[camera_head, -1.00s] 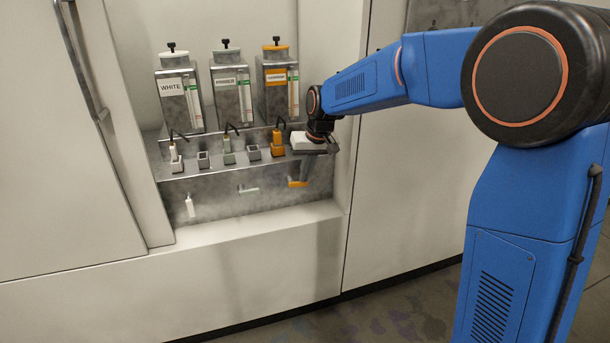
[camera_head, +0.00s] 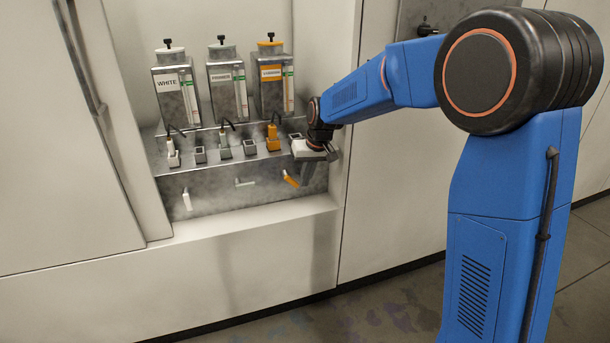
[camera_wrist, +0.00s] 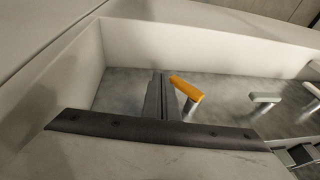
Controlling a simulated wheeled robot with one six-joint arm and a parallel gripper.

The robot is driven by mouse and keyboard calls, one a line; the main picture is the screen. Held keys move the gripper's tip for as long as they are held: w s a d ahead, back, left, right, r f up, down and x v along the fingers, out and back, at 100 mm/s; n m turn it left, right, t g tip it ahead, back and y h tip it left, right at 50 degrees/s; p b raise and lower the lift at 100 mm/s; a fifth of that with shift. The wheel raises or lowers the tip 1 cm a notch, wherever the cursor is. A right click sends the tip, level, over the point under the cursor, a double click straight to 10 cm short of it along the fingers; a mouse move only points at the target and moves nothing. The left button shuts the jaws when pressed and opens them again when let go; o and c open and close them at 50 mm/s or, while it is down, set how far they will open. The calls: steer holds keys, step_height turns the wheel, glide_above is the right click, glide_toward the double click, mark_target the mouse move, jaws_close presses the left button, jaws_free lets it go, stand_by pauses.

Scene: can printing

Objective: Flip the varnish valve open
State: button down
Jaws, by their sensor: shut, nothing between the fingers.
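The varnish valve is the orange handle (camera_head: 291,179) on the grey panel, below the orange-labelled varnish tank (camera_head: 271,88). The handle slants, its left end higher than its right end in the head view. In the wrist view the orange handle (camera_wrist: 187,88) is just right of my fingers, on a grey stem. My gripper (camera_head: 305,181) is shut and empty, with its fingers right beside the handle. I cannot tell whether they touch it.
The white valve handle (camera_head: 187,199) hangs down at the left. The grey-green primer handle (camera_head: 244,183) lies level in the middle. A shelf (camera_head: 176,173) with several nozzles and holders is above. Recess walls and a ledge (camera_head: 250,219) surround the panel.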

steer(key=shift+a+f, duration=0.1)
steer(key=shift+f, duration=0.4)
stand_by(1.1)
steer(key=v, duration=1.7)
steer(key=shift+r, duration=0.2)
steer(key=shift+s, duration=0.1)
